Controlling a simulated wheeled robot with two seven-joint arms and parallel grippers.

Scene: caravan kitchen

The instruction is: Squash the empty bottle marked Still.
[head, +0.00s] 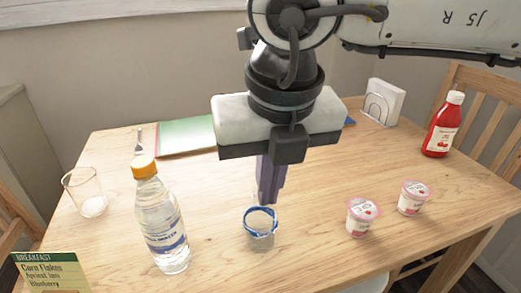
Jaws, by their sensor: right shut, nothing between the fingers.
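A clear bottle (162,225) with an orange cap and a blue and white label stands upright at the left front of the table. Its label is too small to read. A short, clear, low object (260,233) with a blue band at its top stands right of it; it may be a squashed bottle, but I cannot read any marking on it. My right gripper (268,196) points down, shut and empty, just above and behind this short object. I cannot tell whether its tips touch it. My left gripper is not in view.
On the wooden table (330,250) are a glass (84,191), a fork (139,142), a green booklet (185,137), two pink-lidded yogurt pots (361,217) (412,198), a red ketchup bottle (441,128) and a napkin holder (383,103). A breakfast card (50,272) stands front left. Chairs flank the table.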

